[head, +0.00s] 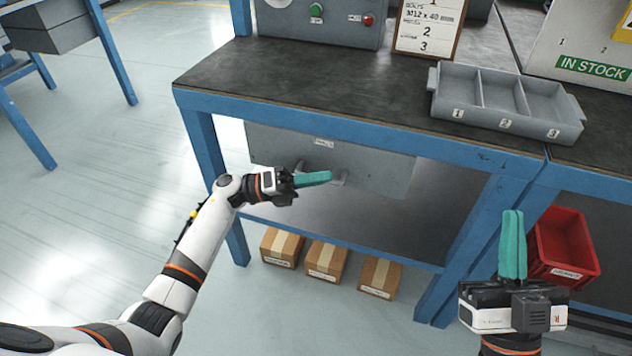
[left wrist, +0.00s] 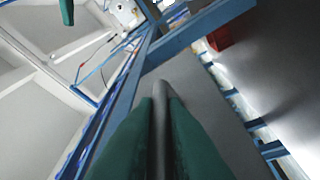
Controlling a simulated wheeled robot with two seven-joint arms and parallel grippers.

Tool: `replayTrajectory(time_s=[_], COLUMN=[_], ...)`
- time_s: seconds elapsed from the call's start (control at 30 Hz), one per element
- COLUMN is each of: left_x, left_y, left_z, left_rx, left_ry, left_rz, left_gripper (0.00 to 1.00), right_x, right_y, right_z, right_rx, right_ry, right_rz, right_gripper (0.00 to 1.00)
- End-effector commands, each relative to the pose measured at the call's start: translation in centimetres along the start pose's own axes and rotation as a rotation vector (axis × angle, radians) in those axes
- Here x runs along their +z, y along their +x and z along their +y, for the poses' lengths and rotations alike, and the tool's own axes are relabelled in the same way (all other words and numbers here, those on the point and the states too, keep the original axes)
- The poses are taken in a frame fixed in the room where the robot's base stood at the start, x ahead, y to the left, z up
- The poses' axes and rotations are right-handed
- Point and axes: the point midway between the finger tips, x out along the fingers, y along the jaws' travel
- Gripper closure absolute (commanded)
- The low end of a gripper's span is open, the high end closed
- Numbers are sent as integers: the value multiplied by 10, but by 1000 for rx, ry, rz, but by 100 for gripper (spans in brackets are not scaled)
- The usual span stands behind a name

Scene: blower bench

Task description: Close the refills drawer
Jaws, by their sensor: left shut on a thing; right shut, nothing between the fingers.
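The refills drawer (head: 388,172) is the grey box front with a small label under the blue-edged bench. How far it stands out is hard to judge. Its handle (head: 340,180) sits mid-front, partly hidden by my left gripper (head: 322,178). That gripper is shut on the handle. In the left wrist view the handle bar (left wrist: 160,135) lies between the green fingers, with the grey drawer front (left wrist: 203,100) beyond. My right gripper (head: 513,245) is shut and empty, fingers upward, at the lower right, apart from the drawer.
On the bench top (head: 270,70) stand a grey three-part tray (head: 505,100), a control box (head: 320,25) and a framed sign (head: 428,25). Several cardboard boxes (head: 325,260) sit below the drawer. A red bin (head: 565,245) is behind my right gripper.

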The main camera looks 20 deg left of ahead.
Motion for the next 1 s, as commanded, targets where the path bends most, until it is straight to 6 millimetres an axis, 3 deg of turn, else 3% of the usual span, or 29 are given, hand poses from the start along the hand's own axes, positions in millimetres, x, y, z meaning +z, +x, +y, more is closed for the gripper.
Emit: replayTrajectory(time_s=[0.23, 0.27, 0.37, 0.77, 1.0], left_x=[-4, -4, -4, -2, -3], left_y=[0, 0, 0, -3, -41], left_z=[0, 0, 0, 0, 0], left_rx=[-5, -6, -5, -4, -8], left_ry=[2, 2, 2, 1, 1], left_rz=[10, 11, 9, 6, 5], left_gripper=[100, 84, 68, 67, 67], right_x=[0, 0, 0, 0, -6], right_y=[0, 0, 0, 0, 2], right_z=[0, 0, 0, 0, -1], right_rx=[0, 0, 0, 0, -1], right_ry=[0, 0, 0, -1, -2], right_rz=[1, 1, 1, 3, 43], right_gripper=[100, 100, 100, 100, 100])
